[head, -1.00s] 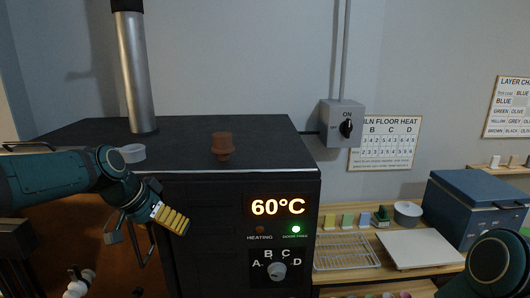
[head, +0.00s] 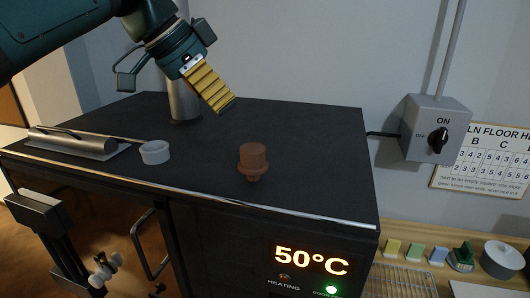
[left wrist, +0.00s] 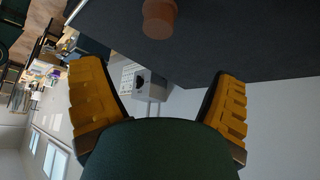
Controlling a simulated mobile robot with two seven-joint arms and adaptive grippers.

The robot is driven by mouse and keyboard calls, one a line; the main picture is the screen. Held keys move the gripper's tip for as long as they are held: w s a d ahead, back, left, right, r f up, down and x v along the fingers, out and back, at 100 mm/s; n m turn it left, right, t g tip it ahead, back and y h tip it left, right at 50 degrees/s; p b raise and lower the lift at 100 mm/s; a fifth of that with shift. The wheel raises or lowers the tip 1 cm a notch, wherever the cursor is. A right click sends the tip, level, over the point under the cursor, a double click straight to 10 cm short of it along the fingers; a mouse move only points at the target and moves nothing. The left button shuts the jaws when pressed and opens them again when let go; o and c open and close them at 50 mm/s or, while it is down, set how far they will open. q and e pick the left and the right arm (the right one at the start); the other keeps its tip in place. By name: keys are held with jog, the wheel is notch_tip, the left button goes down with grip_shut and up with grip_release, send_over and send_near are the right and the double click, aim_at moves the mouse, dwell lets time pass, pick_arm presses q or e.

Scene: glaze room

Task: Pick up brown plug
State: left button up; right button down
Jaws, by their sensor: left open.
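The brown plug (head: 253,161) stands upright on the black kiln top (head: 310,150), near its front edge. It is a wide round knob above a narrower foot. It also shows at the top of the left wrist view (left wrist: 159,18), beyond the space between the fingers. My left gripper (head: 226,106) is above the kiln top, up and to the left of the plug in the head view, tilted down to the right. Its yellow fingers are wide apart and empty in the left wrist view (left wrist: 158,95). My right gripper is not in view.
A small white cup (head: 155,153) stands on the kiln top left of the plug. A metal pipe (head: 183,100) rises behind. A grey switch box (head: 436,128) is on the wall at right. The kiln display (head: 311,261) reads 50°C. The kiln top right of the plug is clear.

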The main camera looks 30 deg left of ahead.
aim_at(252, 148)
pick_arm(q)
jog(key=x, duration=0.7)
jog(key=shift+s+f+b, duration=0.1)
jog(key=shift+s+b, duration=0.1)
jog(key=shift+b, duration=0.1)
jog(key=shift+w+d+f, duration=0.25)
jog(key=shift+f, duration=0.4)
jog(key=x, duration=0.4)
jog(key=shift+w+f, duration=0.1)
jog(key=shift+w, duration=0.05)
jog(key=shift+d, duration=0.1)
jog(key=c, duration=1.4)
